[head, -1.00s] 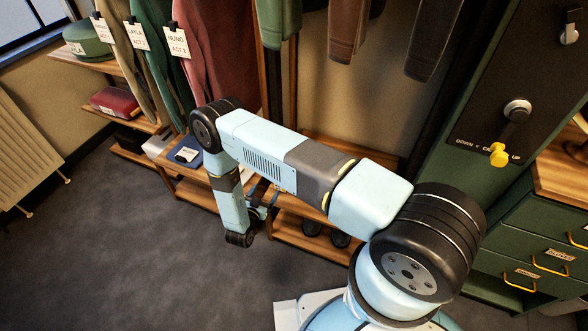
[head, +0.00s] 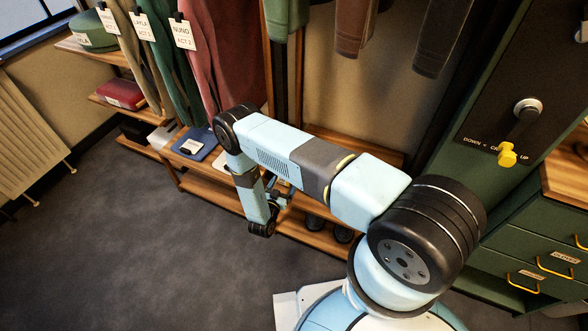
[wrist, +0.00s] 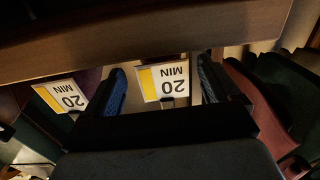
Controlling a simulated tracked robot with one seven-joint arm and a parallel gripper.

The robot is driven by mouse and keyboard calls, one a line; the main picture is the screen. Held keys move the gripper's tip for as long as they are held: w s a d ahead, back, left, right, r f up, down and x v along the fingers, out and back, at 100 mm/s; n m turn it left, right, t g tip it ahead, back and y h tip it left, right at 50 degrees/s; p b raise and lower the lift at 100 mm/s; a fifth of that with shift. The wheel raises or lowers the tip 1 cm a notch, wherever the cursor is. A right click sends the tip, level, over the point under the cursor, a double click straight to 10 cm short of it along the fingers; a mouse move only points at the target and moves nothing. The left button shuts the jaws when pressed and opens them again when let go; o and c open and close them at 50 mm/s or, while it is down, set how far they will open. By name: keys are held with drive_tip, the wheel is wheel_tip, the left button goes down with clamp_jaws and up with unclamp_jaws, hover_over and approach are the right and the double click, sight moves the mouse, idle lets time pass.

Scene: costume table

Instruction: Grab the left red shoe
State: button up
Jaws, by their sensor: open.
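I cannot make out a red shoe in either view. In the head view a pair of dark shoes (head: 343,234) stands on the low shelf behind my arm; their colour is hard to tell. My gripper (wrist: 161,66) shows in the wrist view as two spread fingers with blue inner pads, with nothing held between them. A white and yellow "20 MIN" card (wrist: 163,82) shows between the fingers, and a second card (wrist: 62,97) lies left of them. In the head view my forearm and wrist hide most of the gripper, near the wooden shelves.
A wooden board edge (wrist: 140,38) crosses the top of the wrist view. Garments hang above the shelves, including a red one (head: 222,60). A blue folded item (head: 195,145) lies on the upper shelf. A green cabinet (head: 500,250) stands right. The grey floor (head: 100,250) at left is clear.

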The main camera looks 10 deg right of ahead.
drive_tip(key=shift+x, duration=2.75)
drive_tip(key=shift+c, duration=0.3)
drive_tip(key=c, duration=1.2)
